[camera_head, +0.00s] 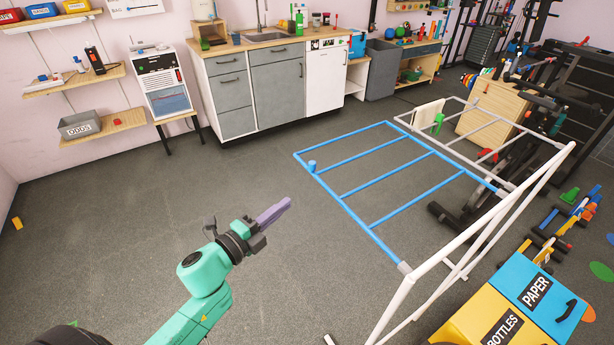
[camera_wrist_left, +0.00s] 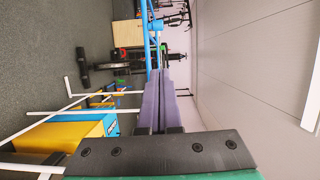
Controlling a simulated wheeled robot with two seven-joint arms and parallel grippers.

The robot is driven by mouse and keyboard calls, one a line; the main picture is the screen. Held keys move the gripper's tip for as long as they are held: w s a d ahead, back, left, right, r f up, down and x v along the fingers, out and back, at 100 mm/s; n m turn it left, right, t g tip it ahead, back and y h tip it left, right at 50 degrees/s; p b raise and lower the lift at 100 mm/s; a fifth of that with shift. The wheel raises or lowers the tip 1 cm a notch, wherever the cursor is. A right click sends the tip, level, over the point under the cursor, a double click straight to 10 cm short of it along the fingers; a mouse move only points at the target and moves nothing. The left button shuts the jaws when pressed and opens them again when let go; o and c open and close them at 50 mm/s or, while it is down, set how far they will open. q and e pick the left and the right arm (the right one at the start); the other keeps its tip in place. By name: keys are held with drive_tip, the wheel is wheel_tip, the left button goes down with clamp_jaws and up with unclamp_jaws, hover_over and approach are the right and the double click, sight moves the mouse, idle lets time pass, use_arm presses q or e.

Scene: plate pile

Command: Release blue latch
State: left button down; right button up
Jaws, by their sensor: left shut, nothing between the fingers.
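A folding rack has a blue wing (camera_head: 375,123) raised on its left side, joined to a white frame (camera_head: 405,290). A short blue knob (camera_head: 312,166), which looks like the blue latch, stands on the wing's left rail. It also shows in the left wrist view (camera_wrist_left: 157,25), beyond the fingertips. My left gripper (camera_head: 287,203) is shut and empty, its purple fingers pressed together. In the head view it appears below and left of the knob, apart from it. The closed fingers also fill the middle of the left wrist view (camera_wrist_left: 160,74). My right gripper is not in view.
A grey wing (camera_head: 475,125) with a cloth (camera_head: 428,115) and a green clip (camera_head: 438,121) lies on the rack's far side. Yellow and blue bins (camera_head: 497,318) stand at front right. Cabinets (camera_head: 277,90) line the back wall. The floor left of the rack is clear.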

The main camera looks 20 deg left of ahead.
use_arm(q)
drive_tip(key=p, duration=0.3)
approach(314, 168)
drive_tip(key=w+d, duration=0.2)
drive_tip(key=d, duration=0.3)
drive_tip(key=w, duration=0.1)
drive_tip(key=w+a, duration=0.2)
drive_tip(key=shift+w, duration=0.35)
drive_tip(key=shift+w+a+f, duration=0.1)
drive_tip(key=shift+w+a, duration=0.1)
drive_tip(key=shift+a, duration=0.05)
drive_tip(key=shift+w+a+b, duration=0.6)
drive_tip(key=shift+w+a, duration=0.3)
drive_tip(key=shift+a, duration=0.3)
